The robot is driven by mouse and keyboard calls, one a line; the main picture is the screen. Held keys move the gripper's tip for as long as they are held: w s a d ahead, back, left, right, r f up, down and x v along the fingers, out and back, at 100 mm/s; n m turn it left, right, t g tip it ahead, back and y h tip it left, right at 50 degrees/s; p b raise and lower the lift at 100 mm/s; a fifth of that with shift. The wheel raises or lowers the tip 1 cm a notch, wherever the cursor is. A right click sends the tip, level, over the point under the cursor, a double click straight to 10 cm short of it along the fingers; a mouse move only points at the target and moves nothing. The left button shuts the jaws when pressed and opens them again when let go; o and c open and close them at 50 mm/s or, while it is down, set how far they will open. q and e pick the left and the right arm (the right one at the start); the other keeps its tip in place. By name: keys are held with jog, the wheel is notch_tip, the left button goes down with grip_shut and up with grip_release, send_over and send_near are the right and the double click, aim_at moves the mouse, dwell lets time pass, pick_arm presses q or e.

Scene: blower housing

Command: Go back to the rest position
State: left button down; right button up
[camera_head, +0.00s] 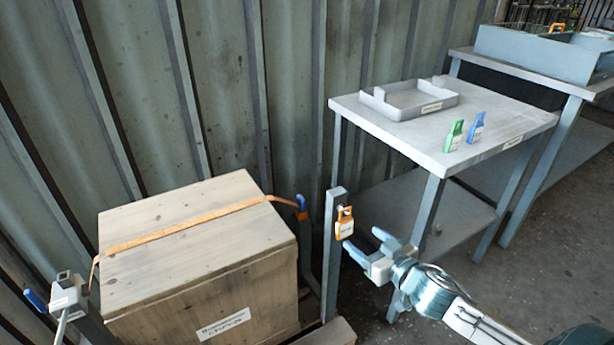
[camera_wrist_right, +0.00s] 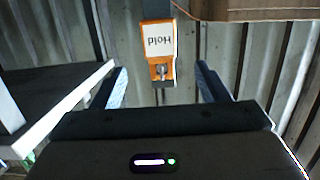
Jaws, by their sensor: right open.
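My right gripper (camera_head: 366,247) is open, in front of the grey post beside the crate. An orange tag (camera_head: 345,222) with a white label hangs on that post (camera_head: 331,270). In the right wrist view the tag (camera_wrist_right: 158,52) reads "Hold" and stands beyond the gap between the two spread fingers (camera_wrist_right: 162,88). The fingers look apart from the tag, with nothing between them.
A wooden crate (camera_head: 200,265) with an orange strap (camera_head: 185,228) stands left. A table (camera_head: 400,140) bears a grey tray (camera_head: 416,100), a green tag (camera_head: 454,136) and a blue tag (camera_head: 476,127). A second table (camera_head: 575,88) stands behind right. Floor shows at lower right.

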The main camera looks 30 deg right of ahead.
jog(key=shift+s+a+f, duration=0.1)
